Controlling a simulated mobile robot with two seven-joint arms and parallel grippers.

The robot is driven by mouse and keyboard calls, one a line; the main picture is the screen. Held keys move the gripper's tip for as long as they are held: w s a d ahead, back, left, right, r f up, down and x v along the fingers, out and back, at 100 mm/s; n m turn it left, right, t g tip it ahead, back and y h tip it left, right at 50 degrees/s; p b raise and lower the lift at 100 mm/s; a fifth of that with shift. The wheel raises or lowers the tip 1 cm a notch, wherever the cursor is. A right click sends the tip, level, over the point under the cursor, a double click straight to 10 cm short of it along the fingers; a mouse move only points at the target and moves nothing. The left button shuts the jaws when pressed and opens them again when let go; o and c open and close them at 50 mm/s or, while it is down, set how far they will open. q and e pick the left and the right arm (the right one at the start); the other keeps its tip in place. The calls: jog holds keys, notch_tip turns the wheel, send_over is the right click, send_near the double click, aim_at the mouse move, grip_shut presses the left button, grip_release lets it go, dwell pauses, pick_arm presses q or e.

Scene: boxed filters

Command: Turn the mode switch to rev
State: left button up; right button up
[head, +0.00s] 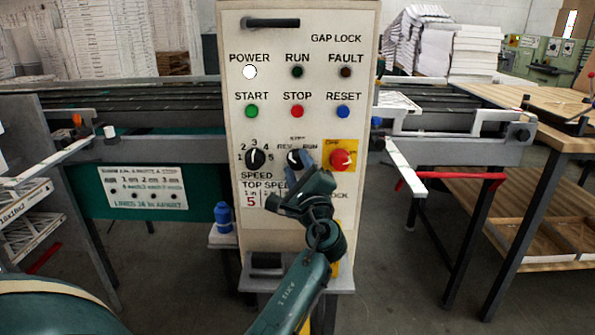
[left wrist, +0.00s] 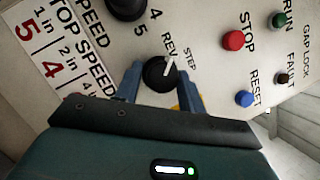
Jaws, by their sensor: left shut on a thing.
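The mode switch (head: 294,157) is a black round knob on the pale control panel (head: 300,225), right of the speed knob (head: 256,159). In the left wrist view the mode switch (left wrist: 158,74) has a white pointer line, aimed roughly between the REV and STEP labels; its exact setting is hard to tell. My left gripper (head: 299,166) is at the switch, covering part of it in the head view. In the left wrist view the blue fingers of this gripper (left wrist: 160,88) are on either side of the knob, shut on it. My right gripper is out of view.
The red emergency button (head: 341,159) on its yellow plate is close to the right of the switch. START, STOP (head: 297,112) and RESET buttons are above. A blue bottle (head: 223,217) stands left of the panel. A wooden table (head: 520,105) is at right.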

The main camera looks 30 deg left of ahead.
pick_arm(q)
jog(key=shift+d+r, duration=0.1)
jog(key=shift+r, duration=0.25)
jog(key=o, duration=0.8)
jog(key=shift+w, duration=0.1)
jog(key=shift+f, duration=0.15)
jog(key=shift+f, duration=0.15)
